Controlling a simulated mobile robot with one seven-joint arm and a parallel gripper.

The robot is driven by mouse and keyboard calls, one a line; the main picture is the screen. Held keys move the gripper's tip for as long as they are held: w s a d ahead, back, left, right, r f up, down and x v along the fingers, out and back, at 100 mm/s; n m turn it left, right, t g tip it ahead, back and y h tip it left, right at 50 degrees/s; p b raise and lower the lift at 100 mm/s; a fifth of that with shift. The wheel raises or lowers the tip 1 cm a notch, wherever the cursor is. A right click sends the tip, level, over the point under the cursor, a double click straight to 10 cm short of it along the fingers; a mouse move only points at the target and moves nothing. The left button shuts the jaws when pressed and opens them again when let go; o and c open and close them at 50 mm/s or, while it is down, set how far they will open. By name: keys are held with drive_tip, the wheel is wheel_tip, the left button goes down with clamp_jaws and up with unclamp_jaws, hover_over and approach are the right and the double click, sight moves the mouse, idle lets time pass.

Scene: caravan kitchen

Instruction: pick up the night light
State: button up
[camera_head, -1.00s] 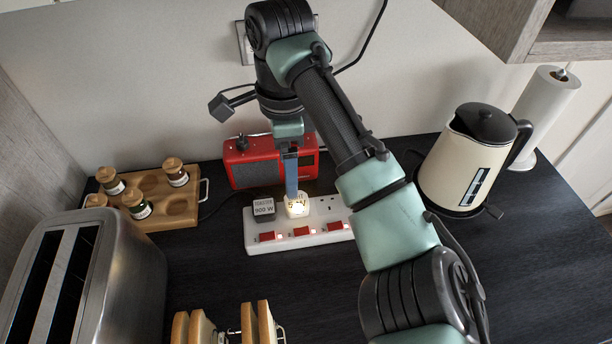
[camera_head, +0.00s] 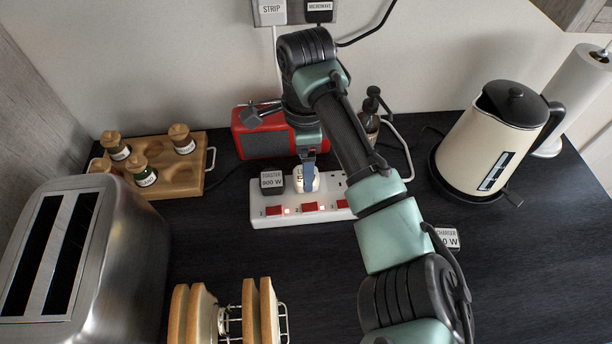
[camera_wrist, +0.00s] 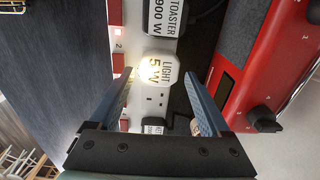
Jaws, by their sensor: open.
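The night light (camera_head: 299,183) is a white, glowing plug labelled "LIGHT 5W", plugged into the white power strip (camera_head: 270,218). It also shows in the wrist view (camera_wrist: 155,68), lit at one edge. My gripper (camera_head: 309,178) is over the light, and a blue finger partly hides it in the head view. In the wrist view my open gripper (camera_wrist: 159,76) has one blue finger on each side of the light's image, with nothing clamped. I cannot tell whether the fingertips reach down beside the light or touch it.
A "TOASTER 900 W" plug (camera_head: 272,183) sits beside the light. A red radio (camera_head: 262,142) stands close behind. A bottle (camera_head: 369,126), kettle (camera_head: 490,140), spice rack (camera_head: 190,168), toaster (camera_head: 80,260) and wooden rack (camera_head: 262,310) stand around. The counter in front of the strip is clear.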

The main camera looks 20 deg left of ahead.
drive_tip(key=shift+f, duration=1.35)
drive_tip(key=c, duration=1.1)
drive_tip(key=shift+r, duration=0.1)
drive_tip(key=shift+c, duration=0.2)
